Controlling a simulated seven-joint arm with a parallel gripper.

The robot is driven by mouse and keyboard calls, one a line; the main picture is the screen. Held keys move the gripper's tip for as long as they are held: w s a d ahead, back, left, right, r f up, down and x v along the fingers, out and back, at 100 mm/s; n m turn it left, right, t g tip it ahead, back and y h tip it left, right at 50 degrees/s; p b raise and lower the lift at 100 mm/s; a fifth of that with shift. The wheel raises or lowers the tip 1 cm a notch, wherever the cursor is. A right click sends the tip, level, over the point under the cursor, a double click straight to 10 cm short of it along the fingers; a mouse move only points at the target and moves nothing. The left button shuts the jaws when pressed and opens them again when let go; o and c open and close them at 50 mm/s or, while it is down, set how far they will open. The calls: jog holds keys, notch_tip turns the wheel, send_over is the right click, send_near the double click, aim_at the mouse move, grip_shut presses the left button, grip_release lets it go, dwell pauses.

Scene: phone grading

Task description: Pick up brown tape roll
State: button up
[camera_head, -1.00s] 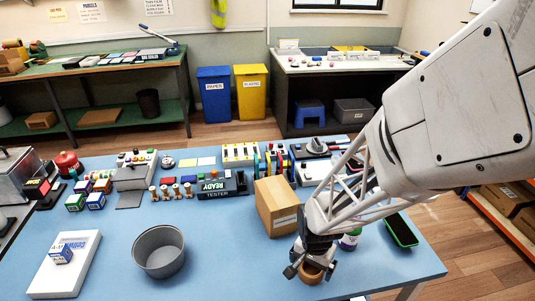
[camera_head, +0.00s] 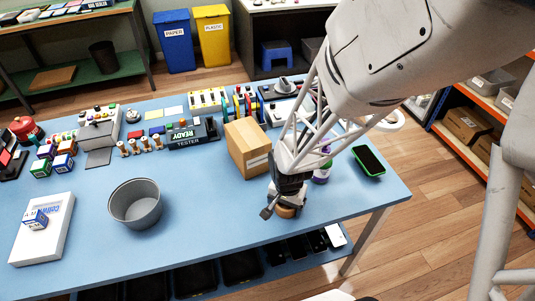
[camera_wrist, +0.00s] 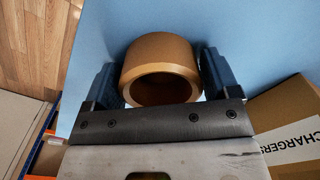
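The brown tape roll (camera_head: 285,212) is at the front of the blue table, under my gripper and partly hidden by it. In the wrist view the roll (camera_wrist: 160,65) fills the space between the two dark fingers, with its round opening facing the camera. My gripper (camera_wrist: 162,78) has one finger against each side of the roll, with no clear gap. In the head view my gripper (camera_head: 287,200) points down at the roll. I cannot tell whether the roll is clear of the table.
A cardboard box (camera_head: 247,147) stands close behind my gripper. A purple-and-green roll (camera_head: 322,172) and a green-edged phone (camera_head: 368,161) lie to the right. A grey bowl (camera_head: 135,203) and a white box (camera_head: 43,228) are to the left. The table's front edge is near.

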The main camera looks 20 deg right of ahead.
jog(key=c, duration=0.5)
jog(key=shift+r, duration=0.2)
jog(key=shift+r, duration=0.6)
notch_tip(320, 180, up, 2)
jog(key=shift+r, duration=0.1)
jog(key=s, duration=1)
jog(key=s+r, duration=0.1)
jog(key=s, duration=0.5)
jog(key=shift+a+r, duration=0.1)
jog(key=shift+a, duration=0.2)
